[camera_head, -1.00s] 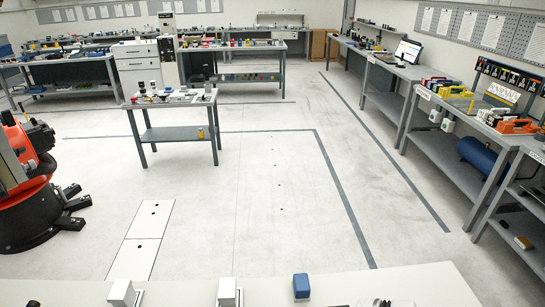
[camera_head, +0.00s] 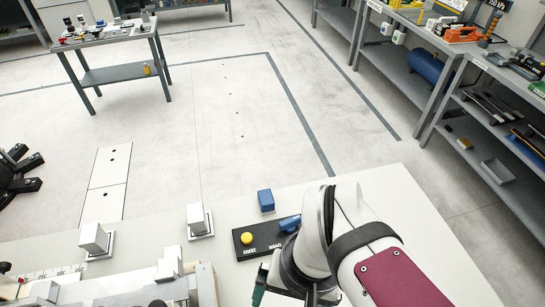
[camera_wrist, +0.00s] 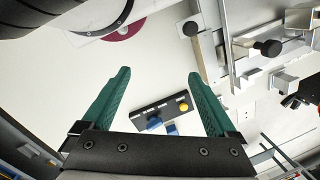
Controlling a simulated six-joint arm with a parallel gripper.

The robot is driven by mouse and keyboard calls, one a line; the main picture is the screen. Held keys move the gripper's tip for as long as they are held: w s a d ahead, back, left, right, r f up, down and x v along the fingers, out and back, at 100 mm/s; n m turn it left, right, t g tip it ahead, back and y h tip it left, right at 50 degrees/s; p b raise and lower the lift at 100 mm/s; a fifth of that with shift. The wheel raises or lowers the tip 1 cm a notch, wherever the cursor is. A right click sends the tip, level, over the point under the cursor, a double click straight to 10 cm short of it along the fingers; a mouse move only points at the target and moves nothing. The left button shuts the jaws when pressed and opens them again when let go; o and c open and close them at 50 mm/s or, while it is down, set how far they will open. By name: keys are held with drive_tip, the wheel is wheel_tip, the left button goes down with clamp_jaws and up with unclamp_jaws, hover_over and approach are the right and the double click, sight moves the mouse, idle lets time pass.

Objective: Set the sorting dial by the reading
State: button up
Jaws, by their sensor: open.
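A black panel (camera_head: 262,238) lies on the pale bench, with a yellow button (camera_head: 246,238) at its left and a blue knob (camera_head: 290,223) at its right. The knob may be the sorting dial. The panel also shows in the wrist view (camera_wrist: 172,110), between and beyond the fingers, with its yellow button (camera_wrist: 183,106) and blue knob (camera_wrist: 154,122). My gripper (camera_wrist: 158,75) is open and empty, its two green fingers apart. In the head view my arm hides most of the gripper and the panel's right end. I cannot make out a reading.
A blue block (camera_head: 265,200) stands behind the panel. Grey blocks on plates (camera_head: 199,220) (camera_head: 95,239) stand to its left. A grey machine (camera_head: 150,285) fills the bench's lower left. Bare bench (camera_head: 390,190) lies at the right, ending at its far edge.

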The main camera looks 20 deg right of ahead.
drive_tip(key=w+d+n, duration=0.1)
drive_tip(key=w+n, duration=0.2)
drive_tip(key=w+d+r+n, duration=0.1)
drive_tip(key=w+n, duration=0.3)
drive_tip(key=w+d+n, duration=0.1)
drive_tip(key=w+n, duration=0.3)
drive_tip(key=shift+d+r+h, duration=0.1)
drive_tip(key=shift+r+h, duration=0.2)
drive_tip(key=shift+h, duration=0.1)
drive_tip(key=c, duration=0.6)
drive_tip(key=n+h, duration=0.1)
drive_tip(key=n, duration=1.3)
hover_over(290, 220)
wheel_tip(290, 220, down, 3)
wheel_tip(290, 220, down, 16)
drive_tip(key=shift+r, duration=0.15)
drive_tip(key=shift+c, duration=0.2)
clamp_jaws()
